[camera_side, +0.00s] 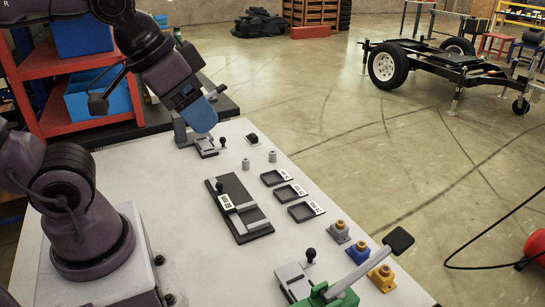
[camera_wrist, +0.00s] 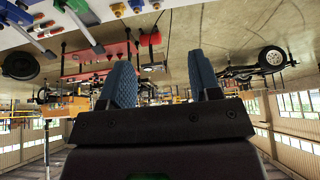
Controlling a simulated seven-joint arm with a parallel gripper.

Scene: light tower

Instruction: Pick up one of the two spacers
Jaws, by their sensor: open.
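Two small grey cylinders, which look like the spacers, stand upright on the white table: the left spacer (camera_side: 246,164) and the right spacer (camera_side: 272,156). They are apart from each other, near the table's far right edge. My gripper (camera_side: 203,117), with blue fingers, is raised above the table's far end, to the left of both spacers and apart from them. In the wrist view my gripper (camera_wrist: 163,80) shows two blue fingers spread apart with nothing between them. The spacers are not recognisable in the wrist view.
A dark fixture plate (camera_side: 238,208) lies mid-table. Several black trays (camera_side: 291,193) sit to its right. Grey, blue and yellow blocks (camera_side: 381,278) and a green clamp (camera_side: 335,297) with a raised lever stand at the near right. A small black block (camera_side: 253,139) lies behind the spacers.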

